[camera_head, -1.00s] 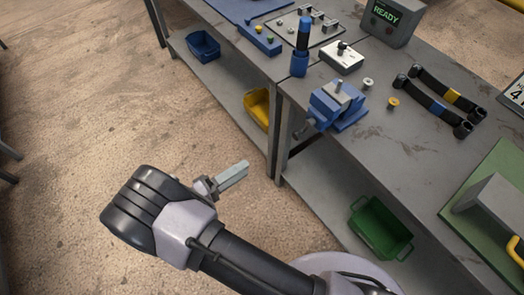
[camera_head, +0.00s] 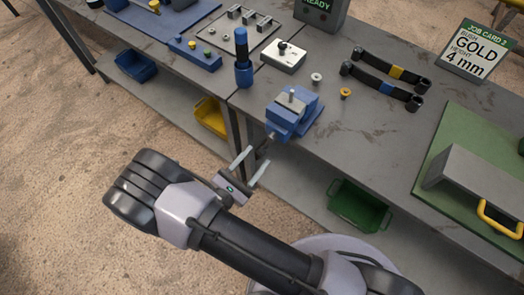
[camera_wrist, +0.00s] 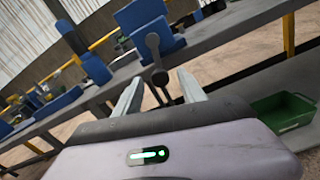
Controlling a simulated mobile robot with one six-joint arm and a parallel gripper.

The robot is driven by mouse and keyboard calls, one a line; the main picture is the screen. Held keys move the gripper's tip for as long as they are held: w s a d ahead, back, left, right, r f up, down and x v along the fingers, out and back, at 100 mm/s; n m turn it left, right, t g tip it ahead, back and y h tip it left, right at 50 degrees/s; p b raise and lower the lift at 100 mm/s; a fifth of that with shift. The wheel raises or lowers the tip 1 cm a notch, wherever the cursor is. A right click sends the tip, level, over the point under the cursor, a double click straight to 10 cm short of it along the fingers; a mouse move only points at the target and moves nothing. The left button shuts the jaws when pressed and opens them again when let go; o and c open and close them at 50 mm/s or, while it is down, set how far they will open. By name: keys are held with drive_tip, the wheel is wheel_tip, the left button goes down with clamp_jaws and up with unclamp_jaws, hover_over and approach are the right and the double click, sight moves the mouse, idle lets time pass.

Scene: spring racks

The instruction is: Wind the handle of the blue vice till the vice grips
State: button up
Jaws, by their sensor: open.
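The blue vice (camera_head: 290,118) stands at the front edge of the grey bench, with a small grey part (camera_head: 291,96) at its top. Its dark handle (camera_head: 264,147) hangs in front of the bench edge. My gripper (camera_head: 260,156) is open and empty, with its two pale fingers pointing toward the handle. In the wrist view the vice (camera_wrist: 144,18) is straight ahead. The handle (camera_wrist: 157,72) shows between my two fingers (camera_wrist: 160,82). I cannot tell whether the handle lies inside the fingers or just beyond their tips.
A blue upright tool (camera_head: 242,62) stands left of the vice. A white box with a knob (camera_head: 283,56) is behind. Two dark linked arms (camera_head: 385,80) and small gold and silver bushes lie right. A green bin (camera_head: 358,206) and yellow bin (camera_head: 212,117) sit below.

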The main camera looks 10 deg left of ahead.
sight(259, 153)
drive_tip(key=shift+x, duration=1.9)
clamp_jaws()
drive_tip(key=shift+a+m+b, duration=0.15)
drive_tip(key=shift+m+b, duration=0.15)
drive_tip(key=shift+w+a+r+m+b, duration=0.25)
drive_tip(key=shift+a+r+m, duration=0.25)
drive_tip(key=shift+m, duration=1.05)
drive_tip(key=shift+w+a+r+m+b, duration=0.2)
drive_tip(key=shift+a+r+m, duration=0.25)
drive_tip(key=shift+m, duration=1.05)
drive_tip(key=shift+w+a+r+m+b, duration=0.25)
drive_tip(key=shift+a+r+m, duration=0.2)
drive_tip(key=shift+m, duration=1.1)
drive_tip(key=shift+a, duration=0.1)
unclamp_jaws()
